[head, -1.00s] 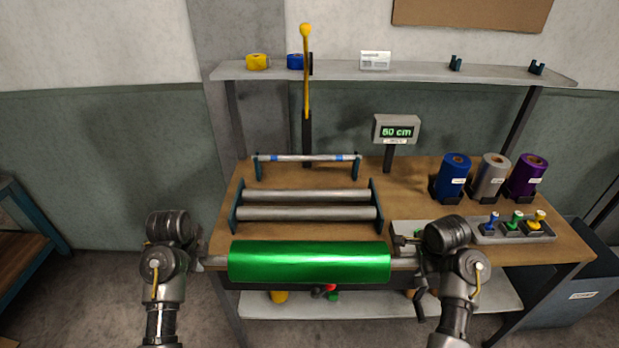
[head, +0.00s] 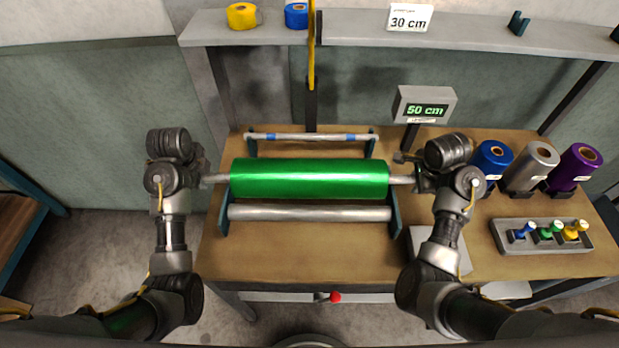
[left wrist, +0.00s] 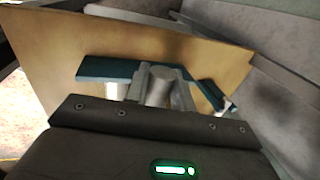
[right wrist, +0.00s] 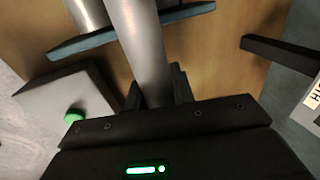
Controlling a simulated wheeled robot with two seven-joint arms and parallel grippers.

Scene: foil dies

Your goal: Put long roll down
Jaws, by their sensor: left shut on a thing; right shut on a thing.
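The long green foil roll (head: 309,179) lies level across the head view, with a grey rod sticking out at both ends. My left gripper (head: 210,180) is shut on the left rod end, and my right gripper (head: 405,181) on the right one. The rod also shows between my fingers in the left wrist view (left wrist: 159,88) and in the right wrist view (right wrist: 140,45). The roll covers the back roller of the two-roller stand; the front roller (head: 308,213) is in sight. I cannot tell whether the roll touches the stand.
A thin bar on a teal holder (head: 312,137) stands just behind the roll. A display (head: 425,105) reads 50 cm. Blue, silver and purple rolls (head: 535,165) and a tray of knobs (head: 540,236) are at the right. The front of the wooden table (head: 300,258) is clear.

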